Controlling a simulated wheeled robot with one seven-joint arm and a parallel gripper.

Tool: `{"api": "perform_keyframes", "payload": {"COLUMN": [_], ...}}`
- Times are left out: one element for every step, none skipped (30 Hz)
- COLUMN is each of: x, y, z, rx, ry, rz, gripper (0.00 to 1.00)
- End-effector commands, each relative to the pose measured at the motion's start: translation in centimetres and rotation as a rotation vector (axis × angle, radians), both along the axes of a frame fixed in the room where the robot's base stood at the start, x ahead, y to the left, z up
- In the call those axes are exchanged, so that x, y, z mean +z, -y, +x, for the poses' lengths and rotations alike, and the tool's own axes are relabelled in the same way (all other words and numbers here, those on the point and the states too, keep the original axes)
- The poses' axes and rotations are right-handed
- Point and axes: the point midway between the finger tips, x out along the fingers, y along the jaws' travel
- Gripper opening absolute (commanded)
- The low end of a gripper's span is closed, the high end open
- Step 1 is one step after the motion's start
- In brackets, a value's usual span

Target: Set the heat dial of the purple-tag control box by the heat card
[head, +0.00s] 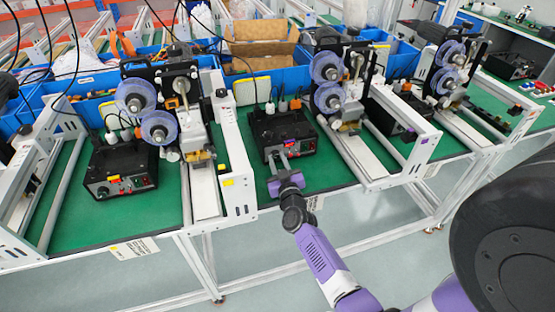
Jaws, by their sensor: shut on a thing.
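The middle black control box (282,128) stands on the green bench top, its front panel facing me. A purple tag (397,154) shows on the white frame end plate to the right of this box. My gripper (279,158) reaches the lower front panel and is shut on a dial there. The dial is hidden between the fingers, so its pointer cannot be read. A pale card (315,203) hangs at the bench edge just right of my wrist, partly covered by my arm. Its print is too small to read.
A similar control box (120,170) stands at the left, near a yellow tag (227,182) and a card (134,248). Another box (398,112) stands at the right. White rail frames with blue reels flank the middle box. The floor before the bench is clear.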

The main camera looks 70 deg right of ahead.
Motion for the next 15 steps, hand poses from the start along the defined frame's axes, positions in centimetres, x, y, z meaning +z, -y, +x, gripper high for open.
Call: {"api": "perform_keyframes", "payload": {"x": [0.11,0.11,0.13,0.14,0.14,0.13,0.13,0.12,0.11,0.10,0.09,0.08,0.07,0.06,0.05], "y": [-0.06,-0.06,-0.06,-0.05,-0.05,-0.05,-0.05,-0.04,-0.03,-0.03,-0.02,-0.02,-0.02,-0.02,-0.01], "z": [0.00,0.00,0.00,-0.01,-0.02,-0.02,-0.02,-0.03,-0.05,-0.05,-0.06,-0.06,-0.06,-0.06,-0.07], "rx": [0.001,0.001,0.001,0.001,0.001,0.001,0.001,0.001,0.001,0.000,0.001,0.000,0.000,0.001,0.000], "ry": [0.029,0.048,0.077,0.099,0.120,0.149,0.172,0.193,0.222,0.243,0.264,0.292,0.312,0.331,0.357], "rz": [0.026,0.044,0.069,0.086,0.104,0.129,0.148,0.167,0.191,0.209,0.228,0.250,0.268,0.284,0.307], "gripper": [0.00,0.00,0.00,0.00,0.00,0.00,0.00,0.00,0.00,0.00,0.00,0.00,0.00,0.00,0.00]}}
